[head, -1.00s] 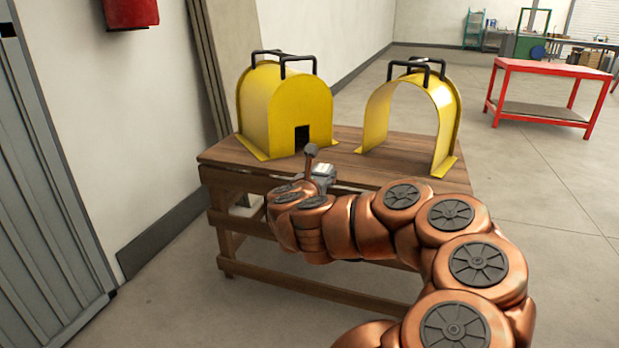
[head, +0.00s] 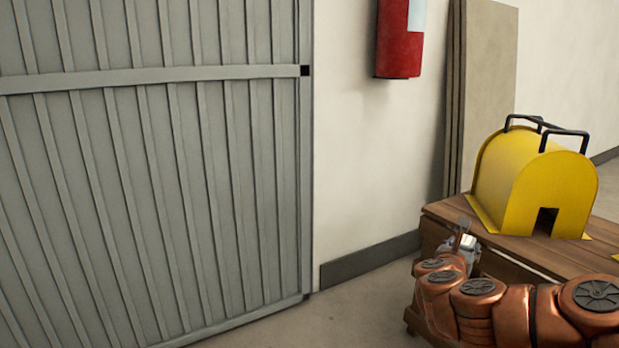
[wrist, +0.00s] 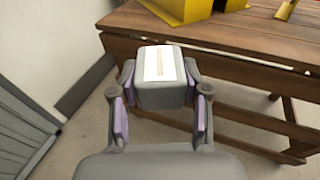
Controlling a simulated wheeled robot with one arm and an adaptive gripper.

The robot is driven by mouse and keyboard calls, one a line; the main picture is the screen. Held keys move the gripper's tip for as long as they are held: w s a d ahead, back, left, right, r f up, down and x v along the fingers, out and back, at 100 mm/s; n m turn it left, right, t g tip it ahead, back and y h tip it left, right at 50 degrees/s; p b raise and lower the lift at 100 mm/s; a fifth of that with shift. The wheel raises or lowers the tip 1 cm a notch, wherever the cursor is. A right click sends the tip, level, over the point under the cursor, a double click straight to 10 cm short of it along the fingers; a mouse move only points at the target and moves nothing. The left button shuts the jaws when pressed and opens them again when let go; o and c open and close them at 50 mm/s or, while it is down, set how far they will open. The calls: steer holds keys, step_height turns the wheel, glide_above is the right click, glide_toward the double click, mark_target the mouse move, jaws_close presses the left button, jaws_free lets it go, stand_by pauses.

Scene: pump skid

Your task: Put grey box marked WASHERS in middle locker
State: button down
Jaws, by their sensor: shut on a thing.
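My gripper (wrist: 160,84) is shut on a grey box (wrist: 160,98), with one finger on each side of it. The box has a white label on top with a darker band; its lettering is too small to read. In the head view the box (head: 471,243) is small and partly hidden by my gripper (head: 462,250), at the left end of the wooden table. In the wrist view the box is seen in front of the table's edge. No locker shows in either view.
The wooden table (head: 447,208) carries a yellow arched cover (head: 562,190) with black handles. A grey ribbed metal panel (head: 150,190) fills the left. A red extinguisher (head: 397,45) hangs on the wall. Boards (head: 485,90) lean beside it. Bare floor lies between panel and table.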

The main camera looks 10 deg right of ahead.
steer(key=w+a+n+t+y+p, duration=0.1)
steer(key=w+a+n+t+y, duration=0.15)
steer(key=a, duration=0.75)
steer(key=w+a+n+t+y+p, duration=0.1)
steer(key=w+a+n+y, duration=0.2)
steer(key=a, duration=0.7)
steer(key=w+a+n+t+y+p, duration=0.15)
steer(key=w+a, duration=0.25)
steer(key=a, duration=0.6)
step_height(320, 180, up, 36)
steer(key=p, duration=3.7)
steer(key=shift+s+m+y+p, duration=0.25)
steer(key=shift+m+y+p, duration=0.05)
steer(key=shift+p, duration=0.1)
